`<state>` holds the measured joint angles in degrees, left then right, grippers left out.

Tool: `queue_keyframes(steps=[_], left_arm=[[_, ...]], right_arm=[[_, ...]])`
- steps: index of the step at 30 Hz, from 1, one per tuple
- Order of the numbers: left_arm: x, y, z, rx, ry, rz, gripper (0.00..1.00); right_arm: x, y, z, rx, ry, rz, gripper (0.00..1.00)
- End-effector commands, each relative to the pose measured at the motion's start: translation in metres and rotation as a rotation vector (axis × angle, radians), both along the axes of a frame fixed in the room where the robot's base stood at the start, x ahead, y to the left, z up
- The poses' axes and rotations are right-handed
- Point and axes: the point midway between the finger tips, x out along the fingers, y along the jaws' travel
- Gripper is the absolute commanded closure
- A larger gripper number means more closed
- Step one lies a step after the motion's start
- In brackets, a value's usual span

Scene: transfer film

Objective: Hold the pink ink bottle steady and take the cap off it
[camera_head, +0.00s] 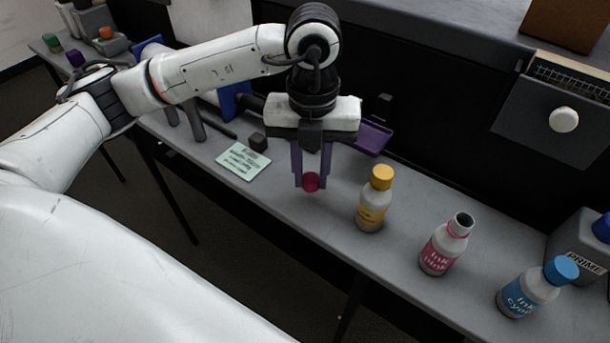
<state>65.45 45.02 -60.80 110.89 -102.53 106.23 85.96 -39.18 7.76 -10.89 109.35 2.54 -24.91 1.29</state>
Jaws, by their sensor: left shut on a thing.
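The pink ink bottle (440,251) stands upright on the grey bench, between the yellow-capped bottle and the blue-capped one. Its neck is bare and its dark mouth is open. My left gripper (311,178) points down over the bench, to the left of the yellow-capped bottle. Its purple fingers are shut on the pink cap (311,183). I cannot tell whether the cap touches the bench. The pink bottle is well to the right of my left gripper, and no gripper touches it. My right gripper is not in view.
A yellow-capped bottle (371,204) stands just right of my left gripper. A cyan ink bottle (529,292) with a blue cap is at the right, near a grey PRIME container (583,254). A green card (243,161), a small black block (258,142) and a purple tray (373,138) lie nearby.

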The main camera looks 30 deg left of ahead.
Motion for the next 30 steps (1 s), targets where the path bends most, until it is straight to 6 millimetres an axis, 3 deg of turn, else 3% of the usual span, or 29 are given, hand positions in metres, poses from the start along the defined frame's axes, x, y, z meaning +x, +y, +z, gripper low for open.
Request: queue_keyframes(steps=[9, 20, 21, 23, 24, 30], left_arm=[[-0.001, 0.000, -0.037, 0.001, 0.003, 0.000, 1.00], [0.000, 0.000, -0.043, 0.000, 0.000, -0.001, 1.00], [0.000, 0.000, -0.041, 0.000, 0.000, -0.001, 0.72], [0.000, 0.000, -0.041, 0.000, 0.000, -0.001, 0.61], [0.000, 0.000, -0.041, 0.000, 0.000, -0.001, 0.58], [0.000, 0.000, -0.040, 0.000, 0.000, -0.001, 0.58]], right_arm=[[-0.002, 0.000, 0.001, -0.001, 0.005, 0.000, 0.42], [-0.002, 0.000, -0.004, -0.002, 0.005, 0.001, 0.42], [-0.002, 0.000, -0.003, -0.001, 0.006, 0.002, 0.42], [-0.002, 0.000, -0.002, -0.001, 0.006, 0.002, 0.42], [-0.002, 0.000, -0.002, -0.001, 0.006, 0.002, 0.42], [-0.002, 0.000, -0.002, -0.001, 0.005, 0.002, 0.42]])
